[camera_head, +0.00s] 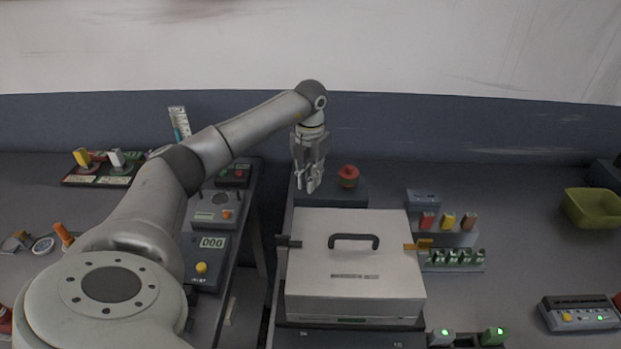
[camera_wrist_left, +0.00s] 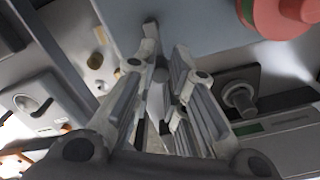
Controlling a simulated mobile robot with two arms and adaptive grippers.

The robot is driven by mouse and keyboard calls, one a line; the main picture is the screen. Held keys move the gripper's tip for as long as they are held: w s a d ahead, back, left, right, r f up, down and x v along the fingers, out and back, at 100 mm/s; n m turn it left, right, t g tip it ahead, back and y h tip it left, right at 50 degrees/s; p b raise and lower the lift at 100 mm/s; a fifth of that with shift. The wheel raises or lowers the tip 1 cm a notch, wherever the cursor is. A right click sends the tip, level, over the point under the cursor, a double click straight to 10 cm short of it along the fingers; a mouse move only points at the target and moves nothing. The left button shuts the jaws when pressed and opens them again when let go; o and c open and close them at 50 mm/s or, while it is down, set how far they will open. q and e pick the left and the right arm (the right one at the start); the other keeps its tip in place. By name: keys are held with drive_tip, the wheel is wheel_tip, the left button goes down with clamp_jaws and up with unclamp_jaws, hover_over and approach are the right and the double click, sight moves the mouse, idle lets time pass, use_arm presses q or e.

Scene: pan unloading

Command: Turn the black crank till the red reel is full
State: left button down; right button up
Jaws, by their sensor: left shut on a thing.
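The red reel (camera_head: 348,177) stands on a blue-grey box (camera_head: 352,196) at the back of the workbench. Its red round edge also shows at the top right of the left wrist view (camera_wrist_left: 285,14). My left gripper (camera_head: 309,188) points down just left of the reel, apart from it. In the left wrist view the fingers (camera_wrist_left: 158,72) close around a small grey upright piece, which looks like the handle of the black crank. The rest of the crank is hidden by the fingers. How full the reel is cannot be told. My right gripper is not in view.
A white case (camera_head: 354,293) with a black handle stands just in front of the box. A rack of coloured blocks (camera_head: 447,239) is to the right. A green bowl (camera_head: 594,208) is at the far right. A counter device (camera_head: 207,262) lies left of the case.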

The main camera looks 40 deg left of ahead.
use_arm(q)
drive_tip(key=m, duration=0.2)
drive_tip(key=a+m, duration=0.1)
drive_tip(key=shift+s+r+m, duration=0.15)
drive_tip(key=shift+s+m, duration=0.05)
drive_tip(key=shift+m, duration=0.2)
drive_tip(key=m, duration=0.2)
drive_tip(key=a+m, duration=0.1)
drive_tip(key=shift+a+m, duration=0.1)
drive_tip(key=shift+m, duration=0.3)
drive_tip(key=m, duration=0.2)
drive_tip(key=a+m, duration=0.1)
drive_tip(key=m, duration=0.1)
drive_tip(key=shift+w+a, duration=0.1)
drive_tip(key=shift+w+a+m, duration=0.15)
drive_tip(key=shift+a+m, duration=0.05)
drive_tip(key=shift+m, duration=0.8)
drive_tip(key=shift+w+a+m, duration=0.15)
drive_tip(key=shift+a+m, duration=0.05)
drive_tip(key=shift+m, duration=0.8)
drive_tip(key=c, duration=1.4)
unclamp_jaws()
